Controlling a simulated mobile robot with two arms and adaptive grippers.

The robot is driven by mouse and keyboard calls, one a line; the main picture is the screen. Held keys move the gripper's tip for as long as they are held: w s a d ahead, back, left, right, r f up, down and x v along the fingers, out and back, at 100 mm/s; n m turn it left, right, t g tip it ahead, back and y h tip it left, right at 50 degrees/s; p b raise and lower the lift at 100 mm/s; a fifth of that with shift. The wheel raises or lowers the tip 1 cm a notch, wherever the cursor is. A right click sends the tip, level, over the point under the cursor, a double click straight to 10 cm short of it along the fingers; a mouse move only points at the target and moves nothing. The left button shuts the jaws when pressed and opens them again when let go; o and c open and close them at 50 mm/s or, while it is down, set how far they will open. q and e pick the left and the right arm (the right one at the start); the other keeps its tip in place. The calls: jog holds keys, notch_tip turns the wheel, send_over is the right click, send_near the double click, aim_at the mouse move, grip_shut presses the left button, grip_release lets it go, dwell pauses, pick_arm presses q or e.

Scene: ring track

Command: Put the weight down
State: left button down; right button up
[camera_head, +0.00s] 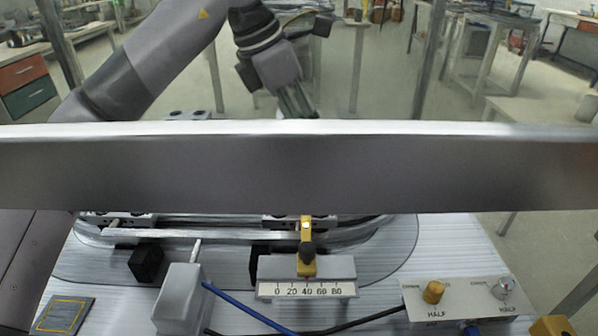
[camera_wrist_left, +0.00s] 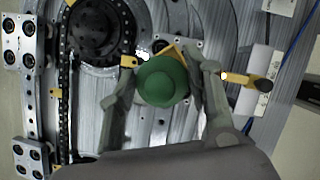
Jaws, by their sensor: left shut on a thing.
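The weight is a round green piece (camera_wrist_left: 163,84), seen from above in the left wrist view. My left gripper (camera_wrist_left: 165,64) has one finger on each side of it and is shut on it. Beneath and beyond it is the ring track plate (camera_wrist_left: 85,155) with its curved rails. In the head view my left gripper (camera_head: 299,108) points down behind a wide grey crossbar (camera_head: 300,170). The bar hides the fingertips and the weight there. I cannot tell how high the weight is above the track. My right gripper is not in view.
In front of the track stand a scale marked 0 to 80 (camera_head: 306,290) with a yellow pointer (camera_head: 306,262), a black cube (camera_head: 146,262), a grey box (camera_head: 179,300) and a knob panel (camera_head: 460,300). A blue cable (camera_head: 245,312) crosses the front. A yellow-outlined pad (camera_head: 64,315) lies front left.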

pick_arm(q)
jog(key=f, duration=0.4)
jog(key=shift+s+f+b, duration=0.1)
jog(key=shift+s+b, duration=0.1)
jog(key=shift+b, duration=0.15)
notch_tip(320, 180, down, 4)
jog(key=shift+f+b, duration=0.1)
jog(key=shift+b, duration=0.25)
jog(key=shift+w, duration=0.1)
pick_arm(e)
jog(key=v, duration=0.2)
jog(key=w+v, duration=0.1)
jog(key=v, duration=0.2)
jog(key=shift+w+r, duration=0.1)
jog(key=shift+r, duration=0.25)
pick_arm(q)
jog(key=shift+f, duration=0.1)
jog(key=c, duration=0.8)
grip_release()
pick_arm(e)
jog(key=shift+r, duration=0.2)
